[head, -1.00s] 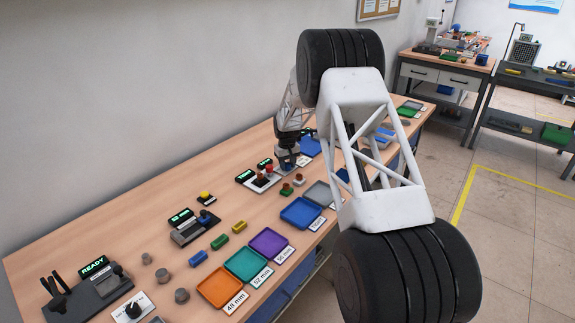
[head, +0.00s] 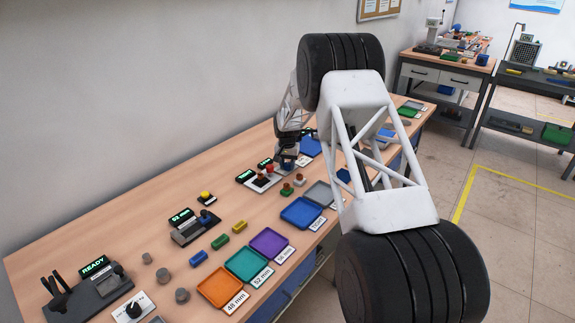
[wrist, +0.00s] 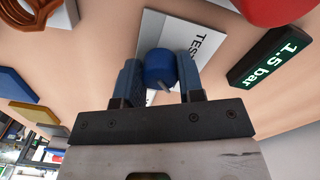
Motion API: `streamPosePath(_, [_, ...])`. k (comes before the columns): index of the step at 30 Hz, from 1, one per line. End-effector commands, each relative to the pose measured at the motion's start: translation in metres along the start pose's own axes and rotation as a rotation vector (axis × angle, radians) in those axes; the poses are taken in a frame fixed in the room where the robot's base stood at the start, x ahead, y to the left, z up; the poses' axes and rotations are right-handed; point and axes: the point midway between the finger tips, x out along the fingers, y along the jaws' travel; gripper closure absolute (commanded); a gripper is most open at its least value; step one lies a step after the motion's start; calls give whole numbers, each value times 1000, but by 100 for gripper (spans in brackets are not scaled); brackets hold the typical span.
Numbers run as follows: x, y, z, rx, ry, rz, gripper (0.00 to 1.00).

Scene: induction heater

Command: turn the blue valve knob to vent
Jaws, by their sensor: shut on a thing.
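The blue valve knob (wrist: 160,70) sits on a white plate (wrist: 152,30) with partly hidden lettering, seen in the wrist view. My gripper (wrist: 160,75) has one finger on each side of the knob and is shut on it.
A red rounded thing (wrist: 275,10) is close by in the wrist view. In the head view, a blue tray (head: 301,213), a purple tray (head: 269,244) and several small blocks lie nearer on the wooden bench (head: 130,232). The wall runs behind it.

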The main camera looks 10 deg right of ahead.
Motion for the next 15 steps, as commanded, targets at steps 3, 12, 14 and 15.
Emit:
streamPosePath(3, [0,0,0,3,0,0,88])
streamPosePath(12, [0,0,0,2,0,0,55])
streamPosePath(14, [0,0,0,2,0,0,46])
streamPosePath(15, [0,0,0,2,0,0,40])
